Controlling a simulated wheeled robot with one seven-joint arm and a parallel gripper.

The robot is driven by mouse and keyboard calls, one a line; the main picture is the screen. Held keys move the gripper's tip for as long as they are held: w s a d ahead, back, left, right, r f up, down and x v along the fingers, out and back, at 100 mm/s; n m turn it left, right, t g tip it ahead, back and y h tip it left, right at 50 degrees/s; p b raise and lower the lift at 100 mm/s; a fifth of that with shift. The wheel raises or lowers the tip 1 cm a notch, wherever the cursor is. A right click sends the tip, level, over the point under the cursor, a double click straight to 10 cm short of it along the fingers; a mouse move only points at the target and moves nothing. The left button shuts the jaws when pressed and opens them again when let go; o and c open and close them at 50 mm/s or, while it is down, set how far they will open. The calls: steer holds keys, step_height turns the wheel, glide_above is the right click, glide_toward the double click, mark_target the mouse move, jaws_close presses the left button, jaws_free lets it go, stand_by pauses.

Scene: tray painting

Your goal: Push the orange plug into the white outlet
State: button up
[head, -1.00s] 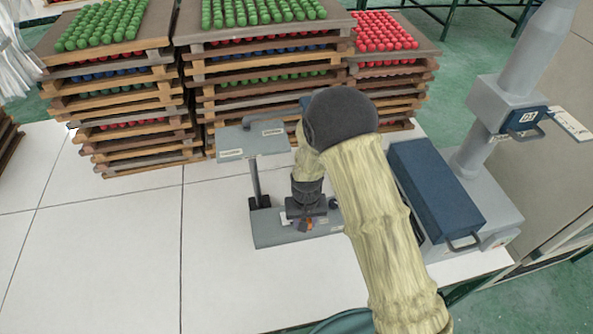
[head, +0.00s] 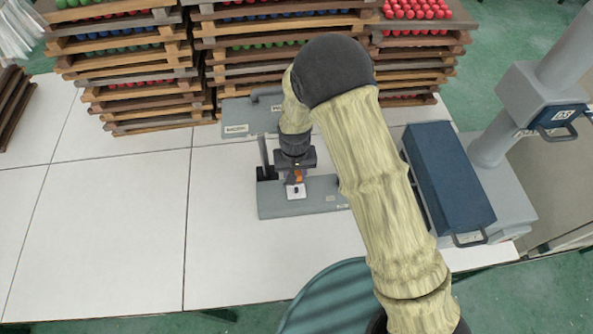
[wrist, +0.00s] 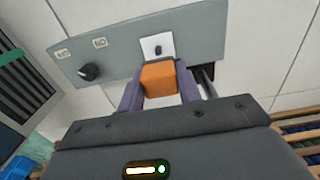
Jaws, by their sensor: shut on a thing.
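The orange plug (wrist: 160,79) is between the two fingers of my gripper (wrist: 160,87), which is shut on it. In the head view my gripper (head: 296,176) points down over the grey base, with a bit of orange (head: 298,176) at its fingertips. The white outlet (wrist: 156,46) is a small square plate with a dark opening on the grey panel (wrist: 205,30). In the wrist view it lies just beyond the plug, its dark opening in sight. In the head view the outlet (head: 294,191) shows just below the fingertips. The plug appears apart from the outlet; its prongs are hidden.
A black knob (wrist: 89,71) and small labels sit on the panel. A grey raised plate (head: 246,116) stands behind my gripper. A blue box (head: 447,180) is to the right. Stacked wooden trays (head: 150,75) stand behind. The white table (head: 95,230) is clear at left.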

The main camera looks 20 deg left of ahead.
mark_target(296, 188)
steer(key=shift+w+d+f+b, duration=0.1)
steer(key=shift+f+b, duration=0.75)
steer(key=shift+f, duration=0.4)
steer(key=shift+w+f+b, duration=0.1)
steer(key=shift+f+b, duration=0.7)
steer(key=shift+f, duration=0.6)
steer(key=shift+f+b, duration=0.9)
steer(key=shift+f, duration=0.3)
steer(key=o, duration=1.5)
steer(key=shift+r+p, duration=2.1)
steer(key=shift+r, duration=0.95)
